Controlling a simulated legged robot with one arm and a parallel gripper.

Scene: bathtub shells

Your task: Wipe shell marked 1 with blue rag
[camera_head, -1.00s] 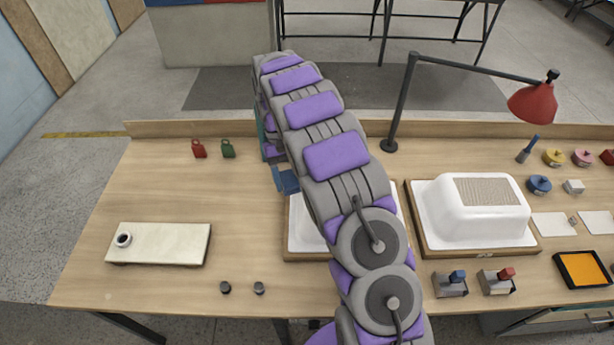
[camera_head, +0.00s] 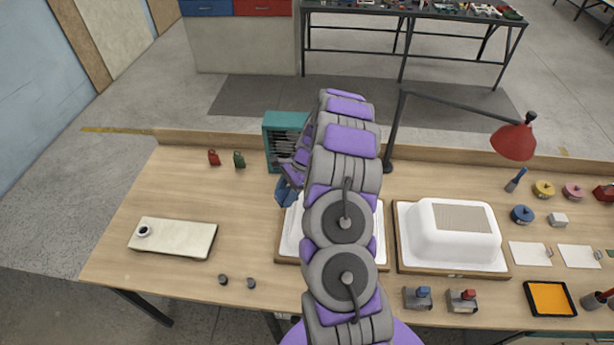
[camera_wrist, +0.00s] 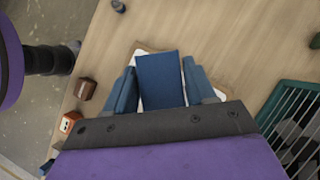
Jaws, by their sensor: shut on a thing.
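My gripper (camera_wrist: 161,85) is shut on the blue rag (camera_wrist: 160,78), which lies flat between the fingers in the wrist view. In the head view the blue rag and fingers (camera_head: 286,191) show beside my arm, near the back left edge of the left shell's tray. The left white shell (camera_head: 292,235) is mostly hidden behind my arm. The right white shell (camera_head: 455,248) sits fully visible on its wooden tray, with a ribbed grey-beige patch on top. I cannot read a number on either shell. White surface shows on both sides of the rag in the wrist view; contact is unclear.
A teal rack (camera_head: 282,128) stands behind the rag. A red lamp (camera_head: 513,141) arches over the back right. Two stamp-like blocks (camera_head: 418,298) and an orange tray (camera_head: 550,299) lie in front at right.

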